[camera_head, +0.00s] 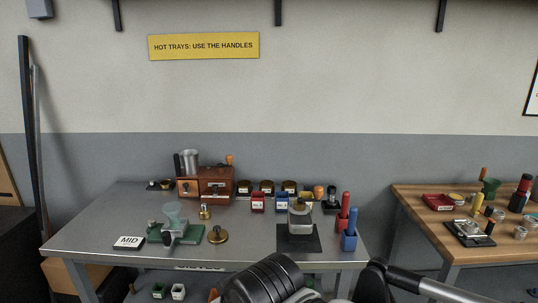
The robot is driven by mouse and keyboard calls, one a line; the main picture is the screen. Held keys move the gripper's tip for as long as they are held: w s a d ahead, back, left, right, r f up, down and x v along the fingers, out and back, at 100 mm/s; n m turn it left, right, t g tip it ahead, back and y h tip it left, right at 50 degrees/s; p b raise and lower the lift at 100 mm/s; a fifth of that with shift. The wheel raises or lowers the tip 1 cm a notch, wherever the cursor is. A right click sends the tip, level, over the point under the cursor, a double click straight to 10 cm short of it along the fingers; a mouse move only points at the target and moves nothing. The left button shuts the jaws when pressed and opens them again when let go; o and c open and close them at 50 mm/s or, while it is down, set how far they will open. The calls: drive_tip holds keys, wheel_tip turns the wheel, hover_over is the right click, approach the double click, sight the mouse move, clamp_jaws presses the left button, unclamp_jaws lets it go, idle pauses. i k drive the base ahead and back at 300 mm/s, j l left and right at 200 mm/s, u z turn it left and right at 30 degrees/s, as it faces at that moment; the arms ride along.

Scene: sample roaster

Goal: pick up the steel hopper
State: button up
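A shiny steel cylinder (188,163) stands upright on the left part of a wooden box machine (215,184) at the back left of the grey table; it looks like the steel hopper. A pale, see-through funnel (173,212) sits on a small grinder-like device (172,235) with a green base nearer the front. I cannot tell for certain which the task names. Dark rounded parts of my own arm show at the bottom edge, well in front of both. My gripper's fingers are not in view.
The grey table (112,215) also holds a MID sign (129,242), brass pieces (218,235), a glass-like jar on a black mat (299,244), and red and blue holders at right. Several dark jars line the back. A wooden table (418,206) stands right, beyond a gap.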

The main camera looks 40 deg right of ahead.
sight(189, 157)
drive_tip(key=z, duration=0.45)
drive_tip(key=i+j, duration=0.15)
drive_tip(key=i, duration=0.35)
drive_tip(key=i+j+z, duration=0.1)
drive_tip(key=i, duration=0.45)
drive_tip(key=i+j, duration=0.2)
drive_tip(key=i, duration=0.3)
